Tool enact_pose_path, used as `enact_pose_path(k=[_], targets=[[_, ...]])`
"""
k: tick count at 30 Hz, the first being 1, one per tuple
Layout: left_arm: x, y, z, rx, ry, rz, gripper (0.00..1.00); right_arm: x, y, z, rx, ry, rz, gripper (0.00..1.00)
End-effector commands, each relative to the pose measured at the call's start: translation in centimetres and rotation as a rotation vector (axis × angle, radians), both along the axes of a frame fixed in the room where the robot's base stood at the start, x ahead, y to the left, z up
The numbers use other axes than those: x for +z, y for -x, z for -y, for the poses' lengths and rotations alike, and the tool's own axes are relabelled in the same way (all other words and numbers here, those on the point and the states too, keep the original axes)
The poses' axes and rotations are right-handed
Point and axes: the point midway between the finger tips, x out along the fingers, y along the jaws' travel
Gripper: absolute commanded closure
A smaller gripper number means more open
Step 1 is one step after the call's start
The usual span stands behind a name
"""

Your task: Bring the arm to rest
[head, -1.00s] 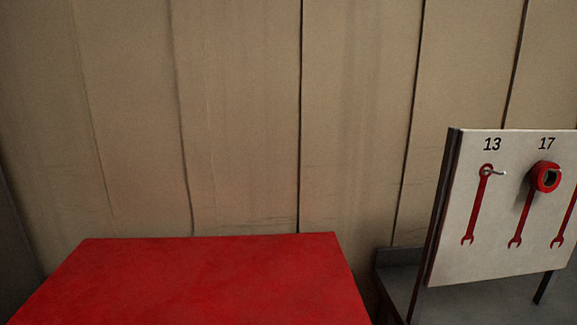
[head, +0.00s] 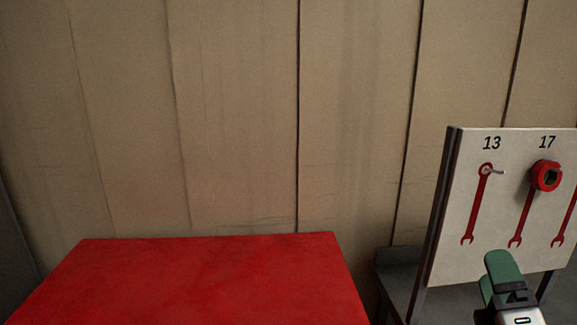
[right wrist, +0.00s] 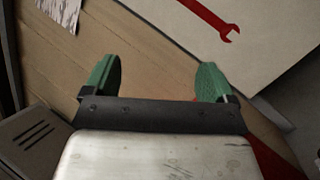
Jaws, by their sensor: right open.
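My right gripper (head: 500,275) shows at the lower right of the head view, in front of the lower part of the tool board. In the right wrist view, its two green fingers (right wrist: 158,78) stand wide apart with nothing between them. My left gripper is not in view.
The white tool board (head: 455,250) at the right has painted red wrenches marked 13 and 17. A red ring-shaped object (head: 537,176) hangs on the peg under 17. A red-topped surface (head: 200,280) is bare at the lower left. A panelled wall (head: 240,110) stands behind.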

Motion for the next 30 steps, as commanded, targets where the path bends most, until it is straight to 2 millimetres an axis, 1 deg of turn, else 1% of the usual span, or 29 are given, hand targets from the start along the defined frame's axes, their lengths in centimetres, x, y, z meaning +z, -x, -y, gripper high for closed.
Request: enact_pose_path(k=[1,2,3,5,6,8,9,12,15,17,18,22,23,24,26,29,30], targets=[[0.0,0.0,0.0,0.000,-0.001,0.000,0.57,-4.1,0.4,0.2,-0.005,-0.229,-0.124,0.14],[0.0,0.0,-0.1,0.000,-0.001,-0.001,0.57,-6.4,0.7,0.3,-0.015,-0.360,-0.192,0.14],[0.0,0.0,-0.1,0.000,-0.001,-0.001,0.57,-9.4,1.4,0.2,-0.035,-0.526,-0.281,0.14],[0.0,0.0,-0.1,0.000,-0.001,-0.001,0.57,-13.7,2.8,-0.4,-0.080,-0.758,-0.409,0.14],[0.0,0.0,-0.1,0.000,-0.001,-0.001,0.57,-16.4,4.0,-0.9,-0.119,-0.899,-0.489,0.14],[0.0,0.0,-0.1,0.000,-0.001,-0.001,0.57,-19.9,6.0,-2.0,-0.182,-1.087,-0.600,0.14],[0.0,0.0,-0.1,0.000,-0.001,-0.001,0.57,-21.8,7.4,-2.8,-0.227,-1.195,-0.664,0.14],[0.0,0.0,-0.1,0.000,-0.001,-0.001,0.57,-25.5,10.7,-4.9,-0.337,-1.409,-0.801,0.14],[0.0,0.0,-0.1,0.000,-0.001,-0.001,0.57,-28.0,13.8,-6.9,-0.447,-1.573,-0.914,0.14],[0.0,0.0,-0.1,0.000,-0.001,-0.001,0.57,-29.1,15.6,-8.0,-0.512,-1.655,-0.975,0.14],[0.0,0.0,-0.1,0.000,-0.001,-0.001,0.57,-29.8,16.8,-8.8,-0.559,-1.705,-1.014,0.14],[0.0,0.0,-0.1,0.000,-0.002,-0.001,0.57,-31.2,20.6,-11.3,-0.707,-1.842,-1.134,0.14],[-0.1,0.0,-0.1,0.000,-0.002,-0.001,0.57,-31.9,20.9,-11.5,-0.731,-1.856,-1.148,0.14],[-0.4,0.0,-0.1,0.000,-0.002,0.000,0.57,-33.5,20.2,-11.4,-0.729,-1.846,-1.144,0.14],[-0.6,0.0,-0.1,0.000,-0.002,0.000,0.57,-35.4,19.7,-11.4,-0.734,-1.840,-1.147,0.14],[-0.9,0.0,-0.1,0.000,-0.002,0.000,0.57,-38.9,19.2,-11.5,-0.744,-1.834,-1.156,0.14],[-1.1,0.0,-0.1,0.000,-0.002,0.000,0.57,-40.4,19.0,-11.5,-0.750,-1.833,-1.160,0.14]])
